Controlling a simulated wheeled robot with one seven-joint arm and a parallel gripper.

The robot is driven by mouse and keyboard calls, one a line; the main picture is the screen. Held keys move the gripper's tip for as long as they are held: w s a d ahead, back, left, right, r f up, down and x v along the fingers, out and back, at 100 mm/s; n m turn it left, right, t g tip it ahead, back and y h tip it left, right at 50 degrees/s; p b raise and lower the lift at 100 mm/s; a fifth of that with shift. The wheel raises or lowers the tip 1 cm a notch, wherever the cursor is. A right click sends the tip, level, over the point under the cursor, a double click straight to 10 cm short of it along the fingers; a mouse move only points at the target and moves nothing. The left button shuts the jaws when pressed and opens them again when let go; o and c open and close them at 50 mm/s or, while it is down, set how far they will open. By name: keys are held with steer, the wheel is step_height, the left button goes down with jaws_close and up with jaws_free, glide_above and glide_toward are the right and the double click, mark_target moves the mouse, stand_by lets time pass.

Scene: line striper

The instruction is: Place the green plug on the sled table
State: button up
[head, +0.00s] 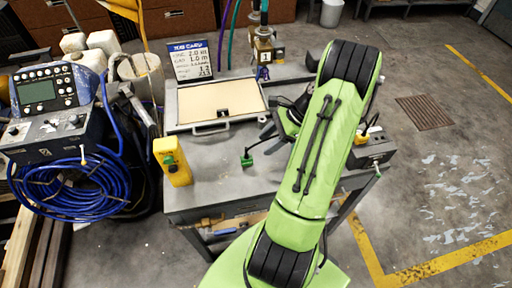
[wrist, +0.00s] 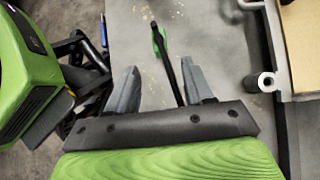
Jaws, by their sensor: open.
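The green plug (head: 247,160) shows over the grey sled table (head: 218,192), left of my arm. It appears to rest on the top, though I cannot be sure of contact. Its black cable runs right toward my gripper, which is partly hidden by my green arm in the head view. In the wrist view the plug (wrist: 158,40) is just beyond the fingertips, and its cable passes between the fingers. My gripper (wrist: 160,68) is open, with a finger apart on each side of the cable. The cable's other end is hidden.
A framed tan panel with a handle (head: 218,105) lies at the table's back. A yellow box (head: 172,161) stands at the left edge, beside a blue hose coil (head: 75,190). A grey box (head: 372,148) is right of my arm. The table's front-left surface is clear.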

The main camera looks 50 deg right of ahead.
steer(key=w+a+r+n+g+h, duration=0.1)
steer(key=w+a+r+n+h, duration=0.1)
steer(key=a+r+n, duration=0.5)
steer(key=w+a+r+n+g+h, duration=0.1)
steer(key=w+a+r+n+h, duration=0.1)
steer(key=a+r+n, duration=0.4)
steer(key=s+a+r+n+t+h, duration=0.2)
steer(key=s+a+r+n, duration=0.5)
steer(key=s+a+n, duration=0.4)
steer(key=shift+s+a+r+n+t+h+p, duration=0.3)
steer(key=shift+s+a+r+n+t+p, duration=0.1)
steer(key=shift+s+a+t, duration=0.15)
